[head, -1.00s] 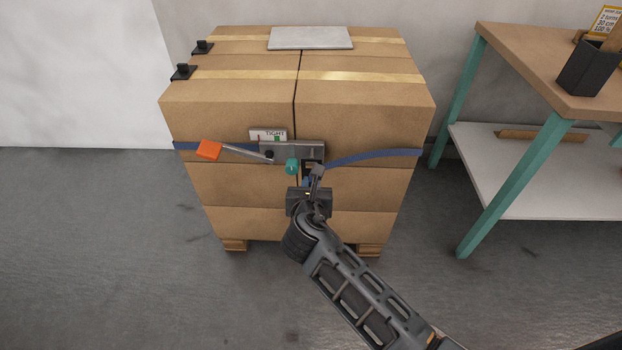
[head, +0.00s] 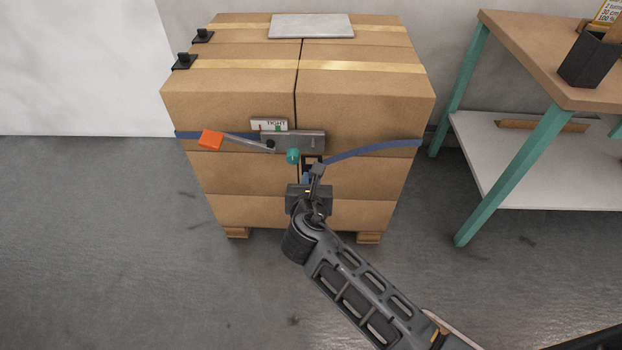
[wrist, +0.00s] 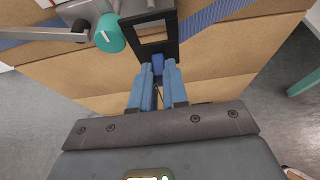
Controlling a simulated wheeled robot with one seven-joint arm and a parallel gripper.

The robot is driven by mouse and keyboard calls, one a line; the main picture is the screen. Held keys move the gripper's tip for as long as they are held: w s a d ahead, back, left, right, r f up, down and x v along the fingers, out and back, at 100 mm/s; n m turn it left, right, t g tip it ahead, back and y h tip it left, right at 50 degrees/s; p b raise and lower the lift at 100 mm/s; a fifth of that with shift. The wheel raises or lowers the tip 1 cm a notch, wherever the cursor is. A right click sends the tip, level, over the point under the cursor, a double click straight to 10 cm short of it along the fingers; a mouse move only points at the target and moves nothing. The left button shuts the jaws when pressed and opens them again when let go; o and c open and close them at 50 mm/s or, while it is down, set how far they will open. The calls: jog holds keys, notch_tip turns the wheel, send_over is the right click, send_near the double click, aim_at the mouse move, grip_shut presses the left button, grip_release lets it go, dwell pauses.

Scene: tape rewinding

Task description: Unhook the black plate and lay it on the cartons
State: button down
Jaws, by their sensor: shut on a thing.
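The black plate (head: 312,159) hangs at the front of the strapped cartons (head: 235,100), just below the grey metal tensioner (head: 300,140). In the wrist view the black plate (wrist: 169,44) is a frame with an opening and a small blue tab at its lower edge. My gripper (head: 316,171) is in front of it; in the wrist view its blue fingers (wrist: 157,72) are closed on that tab. The plate's upper edge meets the tensioner; I cannot tell whether it is still hooked. A teal knob (head: 292,156) is close to the left of the plate.
An orange-handled lever (head: 210,140) sticks out left along the blue strap (head: 375,149). On the carton top are a light grey slab (head: 311,26) and black knobbed pieces (head: 184,62) at the left edge. A teal-legged bench (head: 540,55) stands at right. Bare carton top lies in front.

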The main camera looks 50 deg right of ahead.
jog(key=s+a+r+p, duration=0.1)
jog(key=a+r+p, duration=0.1)
jog(key=r+p, duration=0.9)
jog(key=s+a+r+p, duration=0.2)
jog(key=r+p, duration=1)
jog(key=p, duration=0.3)
jog(key=shift+s+a+r, duration=0.2)
jog(key=shift+s+r, duration=0.05)
jog(key=shift+r, duration=0.05)
dwell(0.4)
jog(key=shift+d, duration=0.1)
